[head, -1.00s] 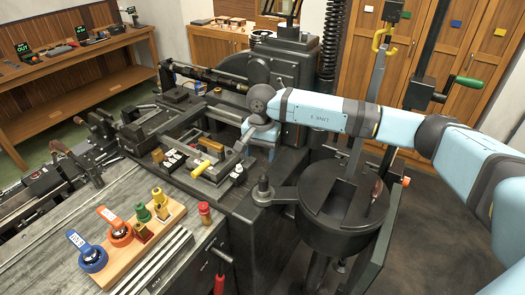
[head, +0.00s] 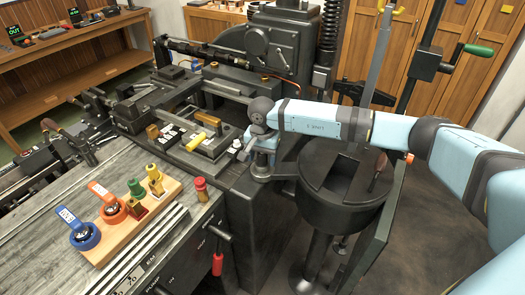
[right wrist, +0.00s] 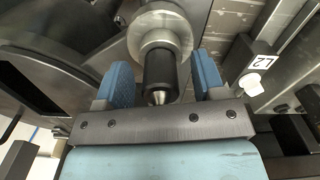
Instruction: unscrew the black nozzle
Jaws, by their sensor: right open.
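The black nozzle (right wrist: 160,68) shows in the right wrist view as a dark cylinder with a pale pointed tip, coming out of a round metal collar (right wrist: 158,33). My right gripper (right wrist: 162,80) is open, with one blue finger on each side of the nozzle. Gaps show between the fingers and the nozzle, so they look apart from it. In the head view my right gripper (head: 262,143) is at the end of the light blue arm, over the round post beside the dark drum; the nozzle is hidden there. My left gripper is not in view.
A black drum (head: 345,195) stands right of the gripper. A yellow-handled fixture (head: 200,145) lies to its left on the machine.

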